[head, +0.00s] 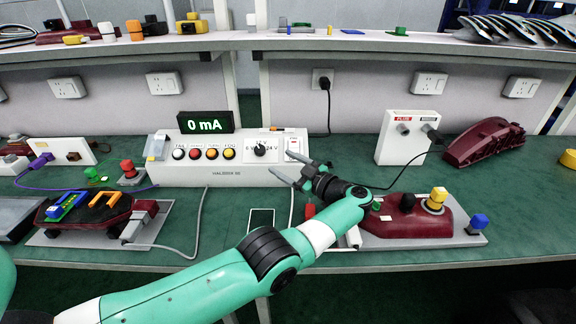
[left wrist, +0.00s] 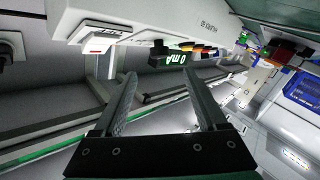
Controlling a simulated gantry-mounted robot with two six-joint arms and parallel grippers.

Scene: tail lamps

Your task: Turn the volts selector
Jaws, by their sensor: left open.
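The volts selector (head: 260,150) is a black round knob with a white mark on the front of a white tester box (head: 228,174), beside a 24 V label. My left gripper (head: 284,164) is open and empty, in front of the box's right end, below and right of the knob. A gap to the knob seems to remain, but its depth is hard to tell. In the left wrist view the two fingers (left wrist: 160,74) stand apart with nothing between them. My right gripper is not in view.
Coloured buttons (head: 212,153) sit left of the knob, under a 0 mA display (head: 206,122). A white rocker switch (head: 294,145) is right of it. A phone-like device (head: 261,219) lies in front.

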